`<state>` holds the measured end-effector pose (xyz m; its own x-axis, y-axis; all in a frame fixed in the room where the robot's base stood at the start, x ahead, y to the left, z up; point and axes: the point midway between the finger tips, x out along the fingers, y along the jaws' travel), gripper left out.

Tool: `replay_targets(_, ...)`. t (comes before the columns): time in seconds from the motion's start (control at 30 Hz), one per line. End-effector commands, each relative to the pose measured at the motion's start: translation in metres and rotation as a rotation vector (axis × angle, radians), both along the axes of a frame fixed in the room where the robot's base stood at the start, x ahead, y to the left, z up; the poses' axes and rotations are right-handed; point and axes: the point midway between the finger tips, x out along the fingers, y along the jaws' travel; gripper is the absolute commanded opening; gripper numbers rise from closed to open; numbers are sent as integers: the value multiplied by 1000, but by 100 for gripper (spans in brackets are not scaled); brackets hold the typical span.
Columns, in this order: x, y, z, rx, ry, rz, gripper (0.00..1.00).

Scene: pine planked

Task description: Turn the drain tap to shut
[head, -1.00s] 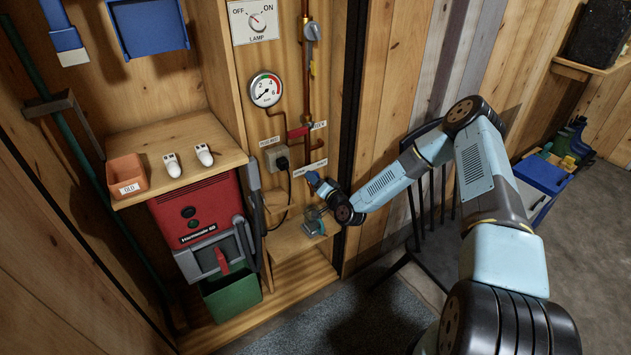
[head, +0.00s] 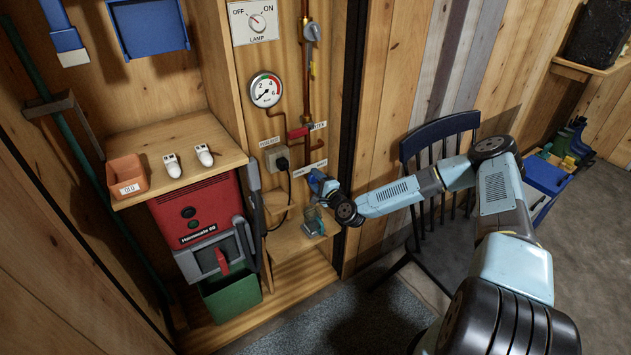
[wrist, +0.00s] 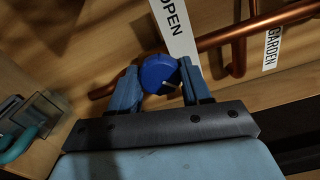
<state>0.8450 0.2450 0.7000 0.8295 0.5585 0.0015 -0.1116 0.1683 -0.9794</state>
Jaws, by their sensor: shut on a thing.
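The drain tap's round blue knob (wrist: 157,70) shows in the wrist view, between my two blue fingers. A short pale mark points toward its lower right edge. My gripper (wrist: 157,84) is shut on the knob, one finger on each side. A white label reading OPEN (wrist: 172,20) is just above the knob. In the head view my gripper (head: 322,186) is at the pipework low on the plank wall; it hides most of the tap there.
Copper pipe (wrist: 225,37) runs beside the knob, with a GARDEN label (wrist: 272,48) to the right. A clear cup (head: 313,222) stands on the small shelf below my gripper. A red valve (head: 298,132) is higher up. A dark blue chair (head: 440,140) stands behind my arm.

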Motion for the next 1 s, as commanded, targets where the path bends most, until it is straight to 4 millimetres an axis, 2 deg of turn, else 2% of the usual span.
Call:
replay_targets(0.03,1,-5,-5,27,27,-10,18)
replay_targets(0.4,1,-4,-4,184,131,-7,18)
replay_targets(1.0,0,-1,-4,221,158,-2,18)
